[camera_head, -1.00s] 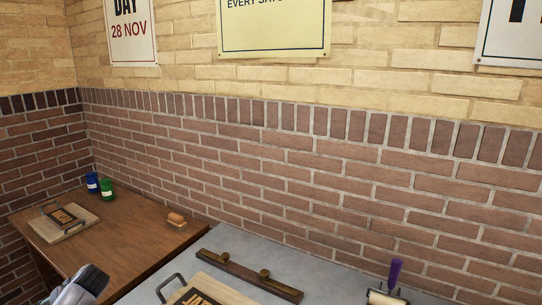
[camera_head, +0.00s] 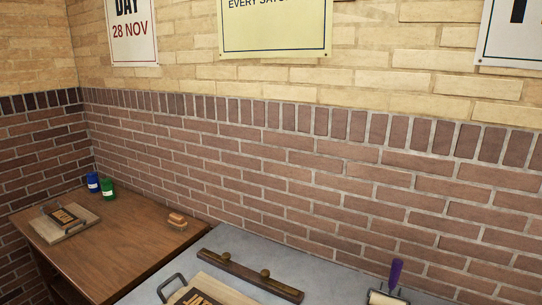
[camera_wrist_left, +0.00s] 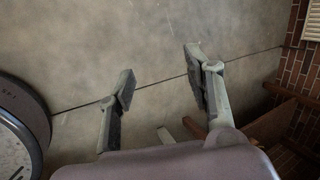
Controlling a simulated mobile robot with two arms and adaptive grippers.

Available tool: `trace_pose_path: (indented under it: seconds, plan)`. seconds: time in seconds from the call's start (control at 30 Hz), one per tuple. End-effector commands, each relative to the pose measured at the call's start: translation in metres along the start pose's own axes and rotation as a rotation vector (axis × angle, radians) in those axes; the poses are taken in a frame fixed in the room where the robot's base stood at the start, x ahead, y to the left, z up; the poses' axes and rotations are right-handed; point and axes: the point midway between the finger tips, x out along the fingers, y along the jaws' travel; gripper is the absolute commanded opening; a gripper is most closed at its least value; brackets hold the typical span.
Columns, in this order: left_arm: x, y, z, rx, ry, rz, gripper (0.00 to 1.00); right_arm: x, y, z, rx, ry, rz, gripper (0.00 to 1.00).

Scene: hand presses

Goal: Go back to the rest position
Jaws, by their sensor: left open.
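My left gripper (camera_wrist_left: 160,88) shows in the left wrist view. Its two grey fingers are spread apart with nothing between them, and bare grey floor lies behind them. In the head view neither gripper is in sight. The left arm does not show there now.
A wooden table (camera_head: 130,250) at left carries a block on a board (camera_head: 75,230), blue (camera_head: 93,182) and green (camera_head: 107,189) containers and a small brown block (camera_head: 177,219). A grey worktop (camera_head: 330,280) holds a dark bar (camera_head: 250,274), a handled board (camera_head: 205,292) and a purple-handled roller (camera_head: 395,275).

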Motion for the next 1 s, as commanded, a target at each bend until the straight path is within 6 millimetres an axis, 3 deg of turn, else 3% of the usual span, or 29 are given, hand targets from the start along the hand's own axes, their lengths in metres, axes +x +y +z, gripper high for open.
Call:
trace_pose_path:
  seconds: [0.03, 0.17, 0.3, 0.5, 0.6, 0.73, 1.0]
  plan:
    - [0.0, 0.04, -0.025, -0.024, 0.034, 0.046, 0.47, 0.0, 0.0, 0.0, 0.0, 0.0, 0.0, 0.46]
    - [-0.007, 0.119, -0.044, -0.064, 0.052, 0.14, 0.47, 0.0, -0.001, 0.002, 0.0, -0.003, -0.001, 0.46]
    - [-0.026, 0.212, -0.073, -0.111, 0.077, 0.251, 0.47, 0.0, -0.001, 0.001, 0.0, -0.002, -0.001, 0.46]
    - [-0.064, 0.321, -0.114, -0.169, 0.107, 0.39, 0.47, 0.0, -0.001, 0.001, 0.0, -0.001, -0.001, 0.46]
    - [-0.083, 0.361, -0.131, -0.191, 0.119, 0.444, 0.47, 0.0, -0.001, 0.001, 0.0, -0.002, -0.001, 0.46]
    - [-0.051, 0.371, -0.131, -0.189, 0.118, 0.438, 0.47, 0.034, -0.001, 0.004, 0.0, -0.001, -0.001, 0.46]
    - [-0.043, 0.375, -0.132, -0.188, 0.118, 0.438, 0.47, 0.042, -0.001, 0.005, 0.0, -0.002, -0.001, 0.46]
